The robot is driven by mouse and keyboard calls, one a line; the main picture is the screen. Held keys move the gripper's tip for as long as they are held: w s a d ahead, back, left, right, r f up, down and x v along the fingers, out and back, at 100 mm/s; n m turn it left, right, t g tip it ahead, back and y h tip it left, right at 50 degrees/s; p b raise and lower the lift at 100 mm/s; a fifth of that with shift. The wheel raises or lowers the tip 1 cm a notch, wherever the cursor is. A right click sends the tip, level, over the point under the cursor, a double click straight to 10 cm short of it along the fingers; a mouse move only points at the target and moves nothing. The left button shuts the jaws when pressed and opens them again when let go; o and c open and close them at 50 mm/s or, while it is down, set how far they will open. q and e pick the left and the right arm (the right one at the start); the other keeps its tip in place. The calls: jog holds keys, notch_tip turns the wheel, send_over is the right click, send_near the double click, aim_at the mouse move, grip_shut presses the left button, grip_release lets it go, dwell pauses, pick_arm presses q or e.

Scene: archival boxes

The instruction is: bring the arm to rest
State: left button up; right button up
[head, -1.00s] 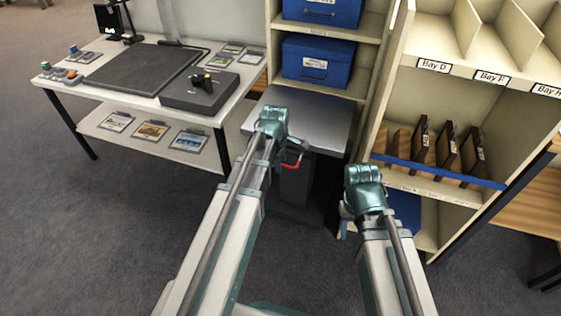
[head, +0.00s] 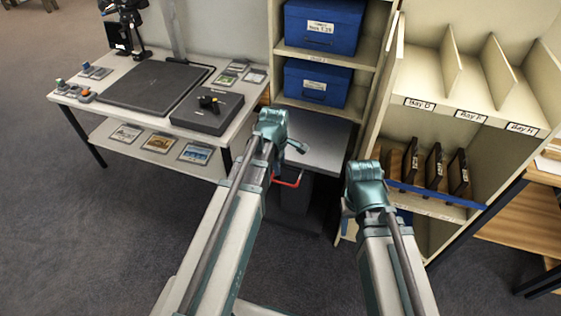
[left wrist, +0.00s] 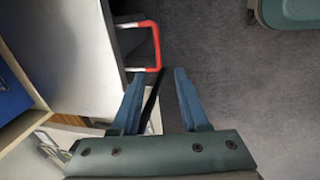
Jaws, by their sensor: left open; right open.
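My left gripper (head: 288,152) hangs in front of the grey metal worktop (head: 322,140) between the table and the shelving. In the left wrist view its two fingers (left wrist: 158,72) are spread with nothing between them. A red and white handle (left wrist: 157,42) lies beyond the fingertips in that view; I see no grip on it. My right gripper (head: 350,208) is lower right, in front of the shelf unit. Its fingers are mostly hidden behind its wrist, and I see nothing held in it.
Two blue boxes (head: 318,83) sit on shelves behind the worktop. The bay shelf (head: 470,115) with upright dark items (head: 433,167) stands at right. A white table (head: 75,92) with a black pad is at left. Open carpet (head: 80,240) lies at lower left.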

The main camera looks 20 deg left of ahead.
pick_arm(q)
jog(key=shift+s+r, duration=0.1)
jog(key=shift+r, duration=0.55)
pick_arm(e)
jog(key=shift+r, duration=0.65)
pick_arm(q)
jog(key=s+d+m+g+y, duration=0.1)
jog(key=s+d+m+g, duration=0.1)
jog(key=s+d+m, duration=1.6)
jog(key=w+a+r+m+p, duration=0.1)
jog(key=a+r+p, duration=0.1)
jog(key=r+p, duration=0.7)
jog(key=w+a+r+m+p, duration=0.1)
jog(key=a+r+m+p, duration=0.1)
jog(key=r+p, duration=0.7)
jog(key=shift+w+p, duration=0.2)
jog(key=shift+p, duration=0.15)
pick_arm(e)
notch_tip(320, 180, up, 18)
jog(key=shift+a+r, duration=0.1)
